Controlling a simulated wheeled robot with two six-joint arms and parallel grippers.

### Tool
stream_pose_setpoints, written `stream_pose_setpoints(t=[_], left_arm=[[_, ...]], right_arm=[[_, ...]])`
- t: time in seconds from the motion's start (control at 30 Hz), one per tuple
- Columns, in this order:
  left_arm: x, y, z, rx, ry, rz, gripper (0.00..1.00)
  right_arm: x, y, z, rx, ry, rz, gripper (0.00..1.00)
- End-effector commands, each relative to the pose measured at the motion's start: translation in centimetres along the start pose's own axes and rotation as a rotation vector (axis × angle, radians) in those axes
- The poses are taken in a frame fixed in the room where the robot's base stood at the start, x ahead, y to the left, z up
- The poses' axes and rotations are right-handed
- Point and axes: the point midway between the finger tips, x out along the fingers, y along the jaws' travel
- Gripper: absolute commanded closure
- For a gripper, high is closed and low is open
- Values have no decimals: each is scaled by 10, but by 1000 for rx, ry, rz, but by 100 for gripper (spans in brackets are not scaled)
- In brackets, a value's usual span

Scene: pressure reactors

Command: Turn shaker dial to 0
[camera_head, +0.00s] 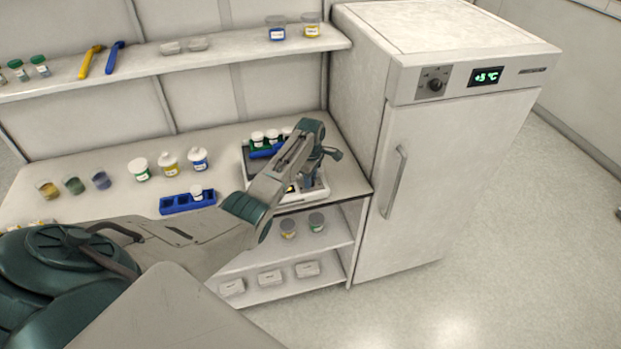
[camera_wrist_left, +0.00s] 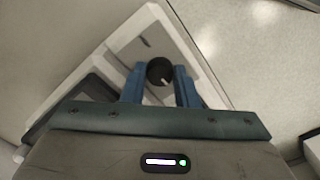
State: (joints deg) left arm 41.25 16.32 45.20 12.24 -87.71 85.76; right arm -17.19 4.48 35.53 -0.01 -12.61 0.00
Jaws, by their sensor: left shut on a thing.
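The shaker (camera_head: 313,192) is a white device on the bench near its right end, partly hidden behind my left arm. Its dial (camera_wrist_left: 158,69) is a round black knob with a white pointer mark, seen in the left wrist view. The mark points toward the lower right of that picture. My left gripper (camera_wrist_left: 160,76) has its two blue fingers on either side of the dial and is shut on it. In the head view my arm hides the dial, and the dial's scale is not readable. My right gripper is not in view.
A blue rack with white-capped vials (camera_head: 262,152) sits on the shaker. Another blue rack (camera_head: 174,205) stands to its left, with several jars behind. A white fridge (camera_head: 440,170) with a display stands close on the right. Shelves lie above and below the bench.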

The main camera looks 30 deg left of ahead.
Motion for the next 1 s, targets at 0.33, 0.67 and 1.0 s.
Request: stream_pose_setpoints(t=[0.33, 0.67, 1.0], left_arm=[[-2, 2, -1, -141, 2, 5, 96], [-2, 2, -1, -167, 2, 6, 96], [-2, 2, -1, -166, 1, 5, 52]], right_arm=[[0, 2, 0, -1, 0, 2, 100], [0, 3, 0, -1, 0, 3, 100], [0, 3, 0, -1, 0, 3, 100]])
